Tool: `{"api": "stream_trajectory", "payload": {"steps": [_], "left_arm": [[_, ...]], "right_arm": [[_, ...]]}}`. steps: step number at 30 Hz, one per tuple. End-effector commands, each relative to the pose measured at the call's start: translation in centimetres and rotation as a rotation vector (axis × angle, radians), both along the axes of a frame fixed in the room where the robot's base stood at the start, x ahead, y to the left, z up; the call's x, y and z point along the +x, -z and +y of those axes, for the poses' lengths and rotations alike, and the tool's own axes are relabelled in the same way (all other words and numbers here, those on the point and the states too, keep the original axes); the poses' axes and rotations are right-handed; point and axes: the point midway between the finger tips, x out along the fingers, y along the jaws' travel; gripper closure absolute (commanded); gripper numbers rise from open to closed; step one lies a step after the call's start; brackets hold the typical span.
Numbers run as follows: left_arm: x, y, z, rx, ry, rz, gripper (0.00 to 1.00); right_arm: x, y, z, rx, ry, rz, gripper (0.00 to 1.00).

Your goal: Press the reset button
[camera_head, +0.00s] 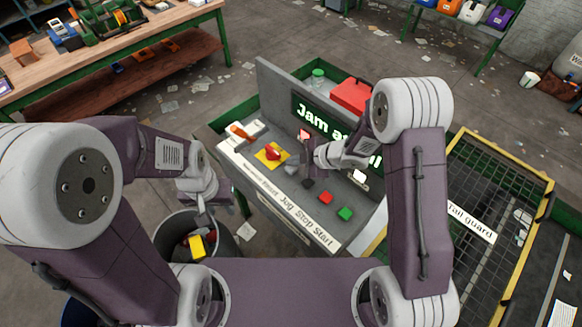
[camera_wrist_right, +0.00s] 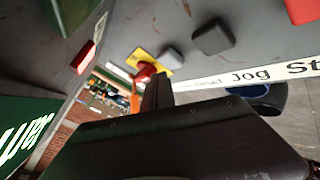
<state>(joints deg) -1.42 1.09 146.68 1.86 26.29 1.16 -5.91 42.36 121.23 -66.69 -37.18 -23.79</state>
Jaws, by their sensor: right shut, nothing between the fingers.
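The control panel (camera_head: 262,183) carries a label strip reading Reset, Jog, Stop, Start. The reset button is a light grey block (camera_head: 291,169) between the red knob on its yellow plate (camera_head: 271,153) and the dark jog button (camera_head: 308,183). The right wrist view shows the grey button (camera_wrist_right: 171,57) just beyond my fingertips. My right gripper (camera_head: 307,166) is shut and empty, over the panel close to the reset and jog buttons. Contact with a button cannot be made out. My left gripper (camera_head: 207,207) hangs left of the panel above a bin; its jaw opening is unclear.
The red stop button (camera_head: 326,197) and green start button (camera_head: 345,213) sit along the same row. A screen reading "Jam at" (camera_head: 320,117) stands behind, partly hidden by my right arm. The round bin (camera_head: 231,243) holds scraps. A yellow-framed tail guard (camera_head: 531,213) is at right.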

Motion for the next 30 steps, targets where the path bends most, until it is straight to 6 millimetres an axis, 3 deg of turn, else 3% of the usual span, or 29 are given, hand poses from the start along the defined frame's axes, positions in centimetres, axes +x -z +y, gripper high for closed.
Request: {"api": "stream_trajectory", "payload": {"steps": [30], "left_arm": [[0.0,0.67,0.0,0.0,0.0,0.0,0.64]], "right_arm": [[-0.01,0.85,-0.01,0.0,0.0,0.0,1.0]]}}
